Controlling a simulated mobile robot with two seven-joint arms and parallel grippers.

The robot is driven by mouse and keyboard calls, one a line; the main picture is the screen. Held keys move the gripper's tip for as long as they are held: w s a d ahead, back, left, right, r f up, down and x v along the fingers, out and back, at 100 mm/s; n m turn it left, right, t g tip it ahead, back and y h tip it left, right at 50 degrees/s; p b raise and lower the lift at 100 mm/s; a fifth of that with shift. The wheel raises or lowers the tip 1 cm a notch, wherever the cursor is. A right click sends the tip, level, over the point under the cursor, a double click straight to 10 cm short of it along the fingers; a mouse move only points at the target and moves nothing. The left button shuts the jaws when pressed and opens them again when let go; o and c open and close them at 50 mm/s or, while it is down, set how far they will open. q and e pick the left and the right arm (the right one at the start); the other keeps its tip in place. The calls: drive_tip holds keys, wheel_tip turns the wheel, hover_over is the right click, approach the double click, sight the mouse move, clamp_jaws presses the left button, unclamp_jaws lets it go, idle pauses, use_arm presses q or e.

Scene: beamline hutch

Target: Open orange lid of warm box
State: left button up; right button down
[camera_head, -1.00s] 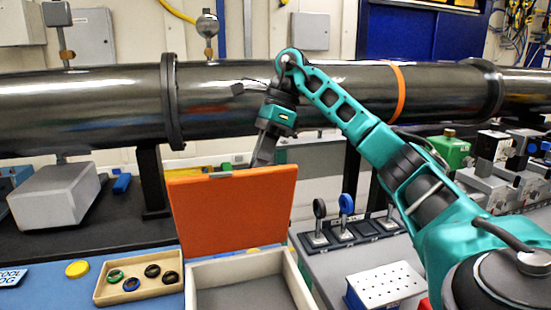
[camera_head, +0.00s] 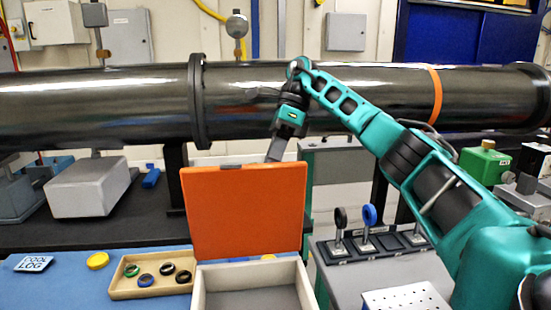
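The orange lid (camera_head: 246,212) stands raised, about upright, at the back of the warm box (camera_head: 303,288). The box is pale-walled with a grey floor, and its open inside faces me at the bottom of the head view. My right arm reaches in from the right, and my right gripper (camera_head: 276,150) points down at the lid's top edge. Its fingertips are hidden behind the lid, so I cannot tell whether they touch it or are open. My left gripper is out of view.
A small tray (camera_head: 124,293) with several coloured rings sits left of the box. A yellow disc (camera_head: 98,261) and a COOL LOG card (camera_head: 34,263) lie on the blue mat. A big dark pipe (camera_head: 100,105) crosses behind. Ring holders (camera_head: 368,231) stand to the right.

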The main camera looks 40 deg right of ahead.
drive_tip(key=shift+s+f, duration=0.1)
drive_tip(key=shift+f, duration=0.6)
drive_tip(key=c, duration=1.5)
unclamp_jaws()
drive_tip(key=o, duration=0.3)
drive_tip(key=shift+w+d, duration=0.1)
drive_tip(key=shift+w, duration=0.15)
drive_tip(key=shift+o, duration=0.4)
drive_tip(key=shift+r, duration=0.1)
drive_tip(key=shift+s, duration=0.1)
drive_tip(key=shift+r, duration=0.1)
drive_tip(key=v, duration=0.7)
drive_tip(key=shift+r, duration=0.2)
